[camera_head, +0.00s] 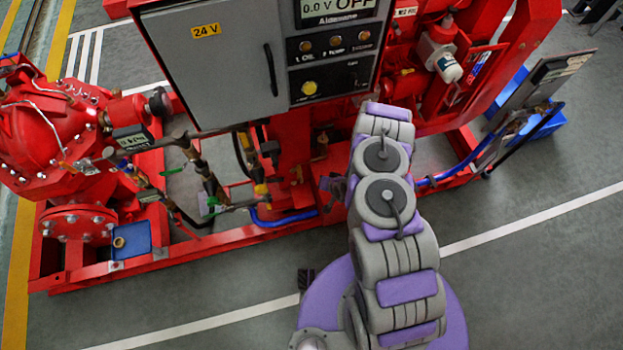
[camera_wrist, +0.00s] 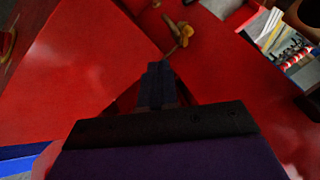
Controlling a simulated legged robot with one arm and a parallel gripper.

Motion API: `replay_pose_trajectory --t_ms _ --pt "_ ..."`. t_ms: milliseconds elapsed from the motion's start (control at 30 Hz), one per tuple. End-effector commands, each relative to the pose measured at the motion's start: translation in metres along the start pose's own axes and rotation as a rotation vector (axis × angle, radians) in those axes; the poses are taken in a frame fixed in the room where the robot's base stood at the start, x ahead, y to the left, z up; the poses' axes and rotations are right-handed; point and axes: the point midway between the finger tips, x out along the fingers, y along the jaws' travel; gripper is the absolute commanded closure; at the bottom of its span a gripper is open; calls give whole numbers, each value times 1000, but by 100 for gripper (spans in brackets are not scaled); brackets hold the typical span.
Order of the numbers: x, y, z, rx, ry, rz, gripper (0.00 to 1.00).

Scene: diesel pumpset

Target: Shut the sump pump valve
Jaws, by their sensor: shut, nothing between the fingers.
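A small valve with a yellow handle (camera_wrist: 182,33) shows at the top of the wrist view, against a red surface. I take it to be the sump pump valve, but no label on it can be read. My gripper (camera_wrist: 158,72) is shut and empty, with its fingertips pointing at the handle. The tips look close below the handle in the picture, and I see no clear contact. I cannot surely pick out the same valve there.
A grey control panel (camera_head: 215,60) stands above the red base frame (camera_head: 190,252). Thin pipes and a blue hose (camera_head: 285,217) run left of my arm. A label plate (camera_wrist: 280,40) is at the wrist view's right. Grey floor (camera_head: 540,270) is clear at right.

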Motion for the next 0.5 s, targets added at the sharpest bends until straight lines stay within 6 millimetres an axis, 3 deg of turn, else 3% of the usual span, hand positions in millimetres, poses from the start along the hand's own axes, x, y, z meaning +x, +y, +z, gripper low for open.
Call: replay_pose_trajectory --t_ms 500 --pt "84 1 1 -5 1 0 100"
